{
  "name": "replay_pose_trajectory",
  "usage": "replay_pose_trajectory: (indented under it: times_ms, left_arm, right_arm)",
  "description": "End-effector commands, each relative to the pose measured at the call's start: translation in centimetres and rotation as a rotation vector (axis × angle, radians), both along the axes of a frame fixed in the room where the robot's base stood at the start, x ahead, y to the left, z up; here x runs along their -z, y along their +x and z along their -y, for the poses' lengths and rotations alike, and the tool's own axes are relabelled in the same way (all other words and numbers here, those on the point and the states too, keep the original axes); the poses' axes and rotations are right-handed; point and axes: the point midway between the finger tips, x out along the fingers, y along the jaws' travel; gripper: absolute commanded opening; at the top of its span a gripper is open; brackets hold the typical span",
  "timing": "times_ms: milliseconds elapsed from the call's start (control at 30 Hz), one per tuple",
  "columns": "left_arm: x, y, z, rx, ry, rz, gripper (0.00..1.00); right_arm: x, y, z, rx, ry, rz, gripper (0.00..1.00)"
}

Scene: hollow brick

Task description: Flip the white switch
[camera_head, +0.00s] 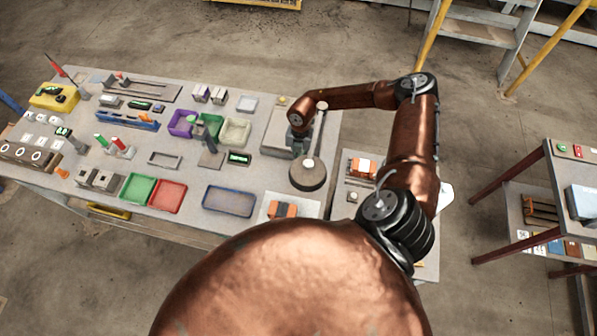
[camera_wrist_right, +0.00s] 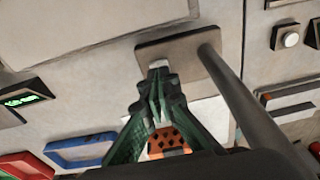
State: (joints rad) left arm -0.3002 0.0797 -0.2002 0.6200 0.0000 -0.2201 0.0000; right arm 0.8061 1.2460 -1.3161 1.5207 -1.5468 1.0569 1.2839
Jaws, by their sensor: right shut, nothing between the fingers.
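A small white piece, which looks like the white switch (camera_wrist_right: 158,64), shows at the edge of the dark lamp base in the right wrist view. My right gripper (camera_wrist_right: 160,78) has its green-sided fingers together, with the tips right at this piece. I cannot tell whether they touch it or which way the switch is set. My left gripper is not in view.
A lamp post (camera_wrist_right: 240,95) rises from the base close beside my right gripper. A blue tray (camera_head: 229,202), a green display (camera_head: 238,158) and an orange block (camera_head: 283,209) lie around it. A side panel with an orange and white part (camera_head: 362,168) stands to the right.

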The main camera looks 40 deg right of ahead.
Motion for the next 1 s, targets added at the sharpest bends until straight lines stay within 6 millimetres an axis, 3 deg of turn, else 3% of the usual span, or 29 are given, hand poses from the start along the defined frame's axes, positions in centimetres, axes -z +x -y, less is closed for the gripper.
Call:
replay_pose_trajectory:
  times_ms: [1000]
  left_arm:
    - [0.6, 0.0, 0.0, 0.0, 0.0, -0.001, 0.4]
  right_arm:
    - [1.2, 0.0, 0.0, 0.0, 0.0, 0.0, 0.0]
